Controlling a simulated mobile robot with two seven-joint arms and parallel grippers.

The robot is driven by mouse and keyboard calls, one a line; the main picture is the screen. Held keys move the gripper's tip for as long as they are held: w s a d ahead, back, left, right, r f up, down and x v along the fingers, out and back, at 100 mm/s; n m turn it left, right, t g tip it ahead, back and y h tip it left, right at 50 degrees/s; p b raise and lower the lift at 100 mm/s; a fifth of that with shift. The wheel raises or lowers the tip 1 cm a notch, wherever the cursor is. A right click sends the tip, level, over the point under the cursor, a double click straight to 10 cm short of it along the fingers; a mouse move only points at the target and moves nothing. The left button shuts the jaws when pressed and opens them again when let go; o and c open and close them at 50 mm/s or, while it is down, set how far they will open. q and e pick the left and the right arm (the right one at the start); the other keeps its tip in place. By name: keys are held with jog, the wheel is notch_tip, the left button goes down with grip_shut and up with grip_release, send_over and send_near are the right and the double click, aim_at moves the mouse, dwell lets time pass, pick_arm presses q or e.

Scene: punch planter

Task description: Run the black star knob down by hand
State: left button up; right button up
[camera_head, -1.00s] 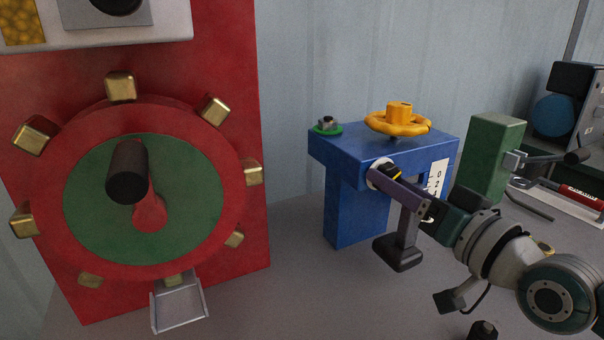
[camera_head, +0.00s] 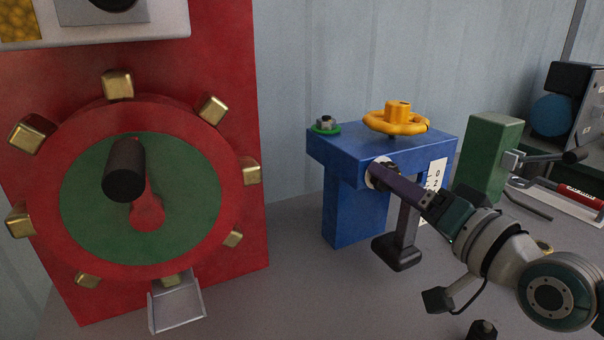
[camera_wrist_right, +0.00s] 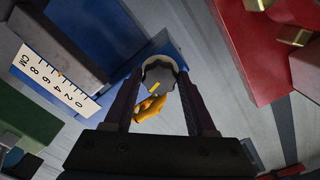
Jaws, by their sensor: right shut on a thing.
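The black star knob (camera_wrist_right: 160,73) shows in the right wrist view as a dark scalloped disc with a yellow mark, in front of a pale round plate. My right gripper (camera_wrist_right: 161,84) is shut on it, one purple finger on each side. In the head view the right gripper (camera_head: 384,172) reaches the front of the blue press block (camera_head: 340,152), and its finger hides most of the knob. A pale disc edge shows behind the fingertips. A white number scale (camera_head: 436,175) is on the block's front. My left gripper is not in view.
An orange handwheel (camera_head: 397,122) and a green-based nut (camera_head: 325,126) sit on the blue block. A dark stand-like object (camera_head: 398,252) stands close below my right fingers. A green block (camera_head: 488,158) is to the right, a red machine with a crank (camera_head: 125,170) to the left.

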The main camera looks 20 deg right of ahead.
jog(key=o, duration=1.4)
jog(key=shift+c, duration=0.2)
jog(key=shift+s, duration=0.1)
jog(key=s+p, duration=0.1)
jog(key=s, duration=0.8)
jog(key=shift+s+d, duration=0.4)
jog(key=s, duration=1)
jog(key=shift+d, duration=0.4)
